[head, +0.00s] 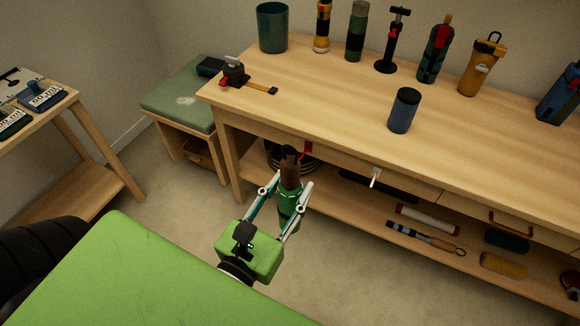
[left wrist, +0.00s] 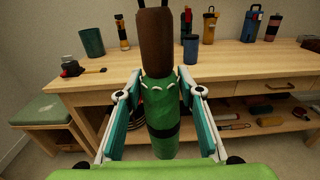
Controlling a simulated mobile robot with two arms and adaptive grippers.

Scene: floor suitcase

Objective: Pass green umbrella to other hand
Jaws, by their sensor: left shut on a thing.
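The green umbrella (head: 289,205) has a green folded body with a dark band and a brown handle. My left gripper (head: 285,204) is shut on its green body and holds it in the air in front of the workbench, handle end up. In the left wrist view, the umbrella (left wrist: 162,115) stands between the two fingers of the left gripper (left wrist: 160,108), with its brown handle rising above them. The lower end of the umbrella is partly hidden by the gripper in the head view. My right gripper is in neither view.
A wooden workbench (head: 330,90) stands ahead, with bottles, a green bin (head: 272,28) and a dark blue cylinder (head: 403,110) on top. Its lower shelf holds several tools. A green-cushioned stool (head: 180,104) stands at its left. Open floor lies between me and the bench.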

